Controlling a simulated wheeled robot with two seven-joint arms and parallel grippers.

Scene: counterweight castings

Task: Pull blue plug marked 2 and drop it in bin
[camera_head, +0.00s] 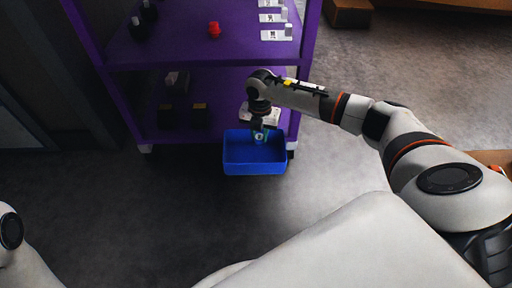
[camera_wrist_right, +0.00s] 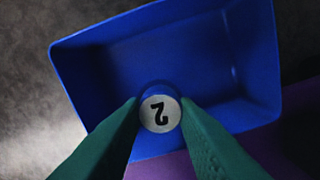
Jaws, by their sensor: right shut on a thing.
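The plug marked 2 (camera_wrist_right: 160,113) shows its white round face with a black 2 between the fingertips in the right wrist view; its rim looks blue. My right gripper (camera_wrist_right: 159,103) has green fingers and is shut on the plug. In the head view the right gripper (camera_head: 260,134) hangs over the blue bin (camera_head: 254,168), near its back edge. The bin (camera_wrist_right: 255,60) lies below the plug in the wrist view and its visible floor is empty. My left gripper is not in view; only a piece of a white arm shows at lower left.
A purple shelf unit (camera_head: 180,52) stands behind the bin. A red object (camera_head: 214,29), dark objects and small labelled cards (camera_head: 276,35) sit on its upper shelf. Black boxes (camera_head: 198,115) sit on the lower shelf. The grey floor (camera_head: 140,210) in front is clear.

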